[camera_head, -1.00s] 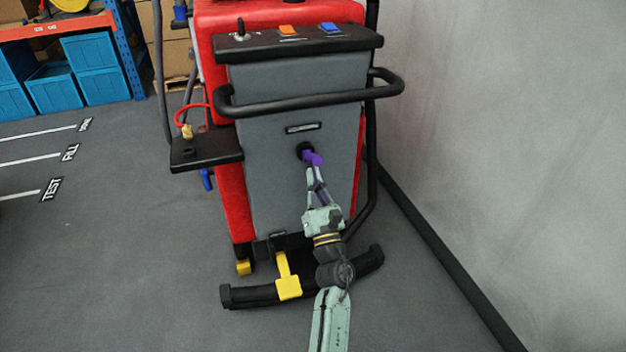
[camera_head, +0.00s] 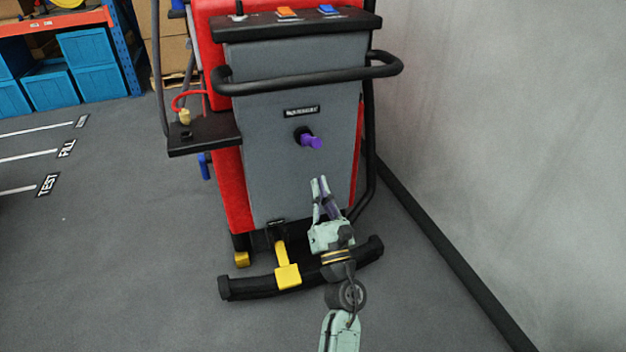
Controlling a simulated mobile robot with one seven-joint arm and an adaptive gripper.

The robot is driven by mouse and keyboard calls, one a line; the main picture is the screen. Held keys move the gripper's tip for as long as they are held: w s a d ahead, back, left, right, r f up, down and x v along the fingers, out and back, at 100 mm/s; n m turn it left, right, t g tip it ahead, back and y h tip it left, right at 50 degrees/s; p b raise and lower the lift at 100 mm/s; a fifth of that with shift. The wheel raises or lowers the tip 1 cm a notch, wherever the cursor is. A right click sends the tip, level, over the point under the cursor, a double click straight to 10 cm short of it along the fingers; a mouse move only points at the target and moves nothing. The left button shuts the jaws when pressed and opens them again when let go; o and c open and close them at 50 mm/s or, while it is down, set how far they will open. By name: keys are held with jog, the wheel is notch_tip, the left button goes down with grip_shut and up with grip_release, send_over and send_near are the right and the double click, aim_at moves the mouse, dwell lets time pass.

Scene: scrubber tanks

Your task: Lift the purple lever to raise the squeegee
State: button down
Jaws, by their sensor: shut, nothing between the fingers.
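The purple lever (camera_head: 312,142) sticks out from a dark round pivot on the grey back panel of the red scrubber, pointing right and slightly down. My gripper (camera_head: 319,181) is shut and empty, below the lever and apart from it, with its fingertips pointing up toward it. The black curved squeegee (camera_head: 245,287) is low at the machine's base, close to the floor. My wrist and arm hide part of its right side.
A yellow pedal (camera_head: 288,275) sits over the squeegee. A black handlebar (camera_head: 300,80) crosses above the lever. A black side shelf (camera_head: 205,140) juts out left. A grey wall (camera_head: 500,130) stands at right; the floor at left is open.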

jog(key=shift+s+d+r, duration=0.2)
jog(key=shift+s, duration=0.55)
jog(key=shift+s+d+r, duration=0.15)
jog(key=shift+s+d, duration=0.05)
jog(key=shift+s, duration=0.55)
